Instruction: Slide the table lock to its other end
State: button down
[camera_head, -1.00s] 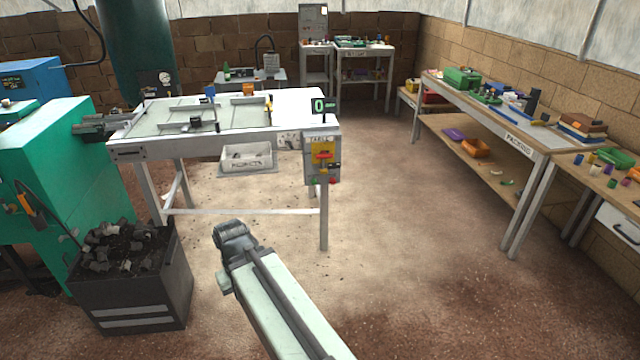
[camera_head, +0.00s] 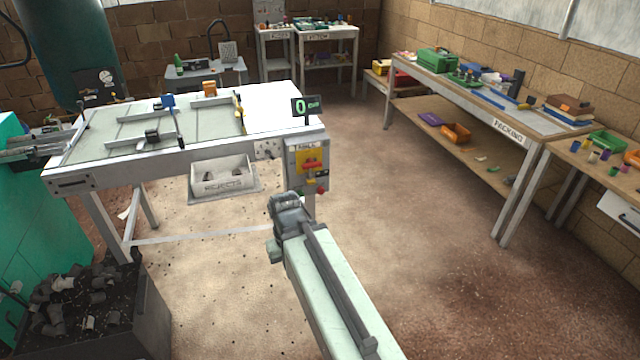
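The white sorting table (camera_head: 130,170) stands at left centre. A grey control box (camera_head: 294,170) hangs at its front right corner, with a yellow plate (camera_head: 310,156), a red handle across it and small dark and red parts below. I cannot tell for sure which part is the table lock. A dark slotted fitting (camera_head: 72,183) is on the table's front left edge. My gripper (camera_head: 285,203) is the dark end of my arm, in front of and just below the control box in the picture. Its fingers are too unclear to tell open from shut; I see nothing held.
A rejects tray (camera_head: 222,188) hangs under the table's front edge. A dark bin of grey pieces (camera_head: 140,305) stands at lower left, beside a green machine (camera_head: 15,165). The packing bench (camera_head: 470,118) runs along the right wall. Open floor (camera_head: 420,240) lies between.

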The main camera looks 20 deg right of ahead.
aim_at(311, 181)
jog(key=u, duration=0.15)
jog(key=i, duration=1)
jog(key=u, duration=0.8)
